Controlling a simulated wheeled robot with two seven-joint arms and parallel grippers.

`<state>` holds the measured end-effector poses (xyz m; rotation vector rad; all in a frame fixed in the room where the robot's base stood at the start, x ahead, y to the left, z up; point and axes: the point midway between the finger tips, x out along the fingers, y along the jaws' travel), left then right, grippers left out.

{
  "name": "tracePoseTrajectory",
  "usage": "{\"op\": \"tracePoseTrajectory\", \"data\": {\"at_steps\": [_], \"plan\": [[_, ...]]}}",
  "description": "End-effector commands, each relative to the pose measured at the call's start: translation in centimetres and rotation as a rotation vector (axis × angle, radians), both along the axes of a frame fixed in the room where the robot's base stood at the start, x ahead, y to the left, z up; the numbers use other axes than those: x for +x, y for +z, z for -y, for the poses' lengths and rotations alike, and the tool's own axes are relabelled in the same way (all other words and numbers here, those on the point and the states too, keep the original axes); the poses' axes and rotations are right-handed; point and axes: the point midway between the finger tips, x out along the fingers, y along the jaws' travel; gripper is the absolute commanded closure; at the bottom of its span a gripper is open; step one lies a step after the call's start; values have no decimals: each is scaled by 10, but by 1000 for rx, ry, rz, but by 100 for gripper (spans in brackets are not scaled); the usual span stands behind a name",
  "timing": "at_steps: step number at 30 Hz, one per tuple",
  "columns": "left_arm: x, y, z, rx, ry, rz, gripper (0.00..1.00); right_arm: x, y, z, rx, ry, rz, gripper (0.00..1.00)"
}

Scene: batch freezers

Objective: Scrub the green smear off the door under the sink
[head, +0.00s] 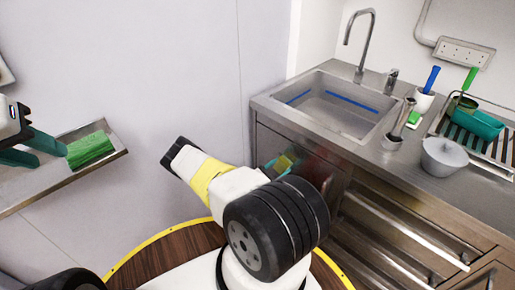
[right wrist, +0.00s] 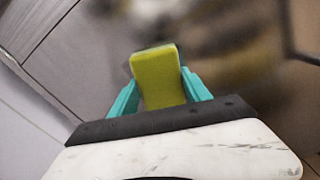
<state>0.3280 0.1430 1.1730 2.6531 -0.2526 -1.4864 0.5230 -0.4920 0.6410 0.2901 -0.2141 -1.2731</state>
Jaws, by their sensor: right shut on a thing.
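My right gripper (right wrist: 160,77) is shut on a yellow-green sponge (right wrist: 158,90), which stands up between its two teal fingers. In the head view the sponge (head: 285,162) is in front of the steel door (head: 325,165) under the sink (head: 340,105), partly hidden by my right arm. I cannot tell whether the sponge touches the door. I cannot make out the green smear; the door shows only blurred dark and reddish tones. My left gripper (head: 32,151) is at the far left, its teal fingers apart, close to a green block (head: 90,149).
The green block lies on a metal wall shelf (head: 30,190). Rails (head: 405,235) run below the counter.

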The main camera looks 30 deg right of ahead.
Motion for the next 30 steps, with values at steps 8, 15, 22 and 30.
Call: {"op": "tracePoseTrajectory", "data": {"at_steps": [8, 15, 22, 30], "plan": [[0, 0, 0, 0, 0, 0, 64, -15, 1, 6, -4, -5, -2, 82], [0, 0, 0, 0, 0, 0, 64, -36, 1, 11, -5, -7, -3, 82], [0, 0, 0, 0, 0, 0, 64, -43, 1, 13, -4, -6, -2, 82], [0, 0, 0, 0, 0, 0, 64, -64, 1, 17, -3, -5, -3, 82]]}}
